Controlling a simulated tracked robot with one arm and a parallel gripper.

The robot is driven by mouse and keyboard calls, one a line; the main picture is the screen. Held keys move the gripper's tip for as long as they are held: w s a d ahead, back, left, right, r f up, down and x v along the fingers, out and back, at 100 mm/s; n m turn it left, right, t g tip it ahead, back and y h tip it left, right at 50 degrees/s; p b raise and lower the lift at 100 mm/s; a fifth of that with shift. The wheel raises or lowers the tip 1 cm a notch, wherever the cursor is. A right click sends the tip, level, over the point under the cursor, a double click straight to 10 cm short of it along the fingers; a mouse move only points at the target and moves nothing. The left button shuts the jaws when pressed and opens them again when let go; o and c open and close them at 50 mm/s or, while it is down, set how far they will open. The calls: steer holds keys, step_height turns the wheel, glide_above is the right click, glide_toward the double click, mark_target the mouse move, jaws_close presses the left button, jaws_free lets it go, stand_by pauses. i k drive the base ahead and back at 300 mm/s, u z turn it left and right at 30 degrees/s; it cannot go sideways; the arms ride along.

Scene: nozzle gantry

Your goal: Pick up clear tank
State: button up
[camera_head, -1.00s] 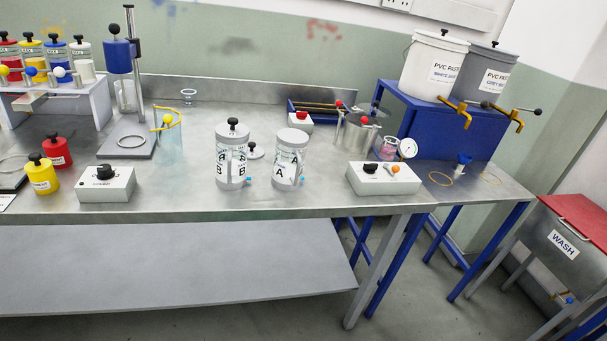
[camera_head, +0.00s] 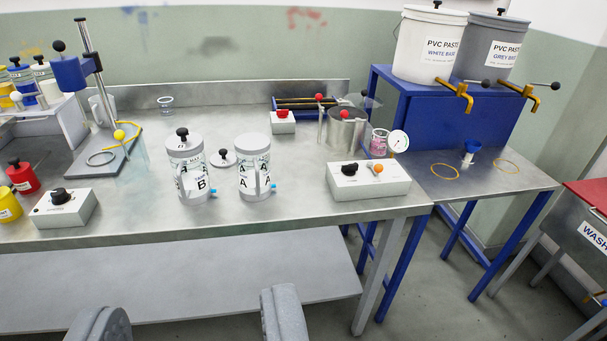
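Two clear cylindrical tanks with grey tops and bases stand upright on the steel bench. Tank B (camera_head: 188,168) has a black-knobbed lid; tank A (camera_head: 254,170) stands to its right with no knob on top. Each has a small blue-tipped outlet low on its right side. The frames do not show which one the task means. My gripper (camera_head: 192,312) shows as two grey fingers at the bottom edge, wide apart with nothing between them. It is in front of the bench, apart from both tanks.
A loose knobbed lid (camera_head: 223,158) lies behind and between the tanks. A white control box (camera_head: 368,182) is right of tank A, a metal pot (camera_head: 345,130) behind it. Another control box (camera_head: 65,208) and a blue-headed stand (camera_head: 88,90) are left. The bench front is clear.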

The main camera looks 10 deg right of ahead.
mark_target(252, 150)
steer(key=z, duration=0.1)
steer(key=i, duration=1)
steer(key=u, duration=0.05)
